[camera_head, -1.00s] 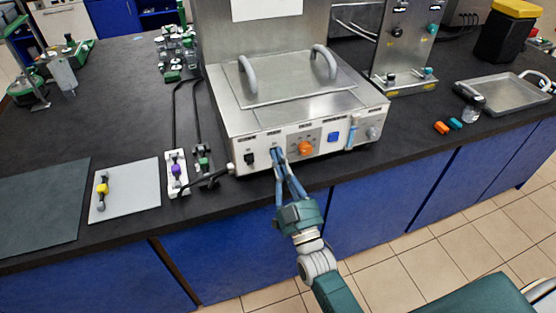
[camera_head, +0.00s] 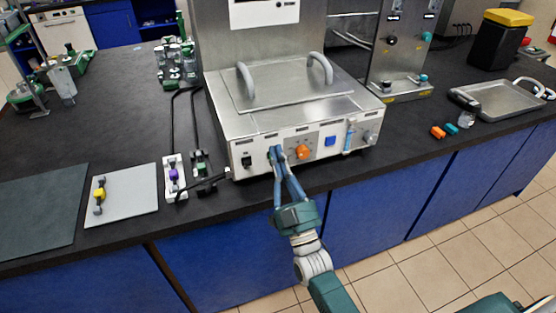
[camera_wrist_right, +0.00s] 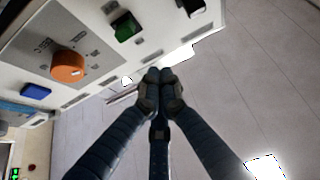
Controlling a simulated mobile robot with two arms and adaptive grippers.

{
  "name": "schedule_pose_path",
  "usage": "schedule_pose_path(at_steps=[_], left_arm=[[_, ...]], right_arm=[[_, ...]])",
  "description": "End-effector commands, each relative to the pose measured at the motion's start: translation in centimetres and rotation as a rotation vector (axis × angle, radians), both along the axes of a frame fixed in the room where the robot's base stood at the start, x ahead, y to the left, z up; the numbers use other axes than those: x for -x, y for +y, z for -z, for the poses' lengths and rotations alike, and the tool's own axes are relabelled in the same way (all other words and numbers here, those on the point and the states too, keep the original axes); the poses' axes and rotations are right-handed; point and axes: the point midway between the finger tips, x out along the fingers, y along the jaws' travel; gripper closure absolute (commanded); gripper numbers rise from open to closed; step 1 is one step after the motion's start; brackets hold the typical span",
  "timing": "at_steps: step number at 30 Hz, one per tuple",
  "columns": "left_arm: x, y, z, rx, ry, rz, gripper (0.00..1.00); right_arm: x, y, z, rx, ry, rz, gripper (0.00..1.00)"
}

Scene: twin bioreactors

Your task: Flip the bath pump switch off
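The water bath's front panel (camera_head: 321,158) carries a black rocker switch (camera_head: 247,161) at its left end. A green rocker switch (camera_wrist_right: 126,27) sits beside it and shows clearly in the right wrist view. In the head view the fingertips hide most of this green switch. I cannot read the labels, so I cannot tell which switch is the pump's. My right gripper (camera_head: 277,152) is in front of the panel at the green switch. In the right wrist view its fingertips (camera_wrist_right: 159,76) are together and empty, and look apart from the switch. My left gripper is not in view.
An orange knob (camera_head: 302,152) and a blue button (camera_head: 330,141) lie to the right on the panel. A small stand with a purple clamp (camera_head: 174,174) and dark cables are left of the bath. A metal tray (camera_head: 505,111) lies at the right.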

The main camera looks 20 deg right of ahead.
Motion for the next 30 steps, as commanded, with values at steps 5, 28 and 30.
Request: schedule_pose_path(at_steps=[5, 28, 30], left_arm=[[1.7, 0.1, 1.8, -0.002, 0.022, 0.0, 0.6], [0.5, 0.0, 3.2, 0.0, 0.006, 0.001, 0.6], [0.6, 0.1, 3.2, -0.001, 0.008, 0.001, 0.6]], right_arm=[[3.3, -0.1, 3.1, 0.0, 0.006, 0.0, 1.0], [8.0, -0.3, 6.1, 0.001, 0.0, 0.001, 1.0], [8.0, -0.3, 6.1, 0.001, 0.0, 0.001, 1.0]])
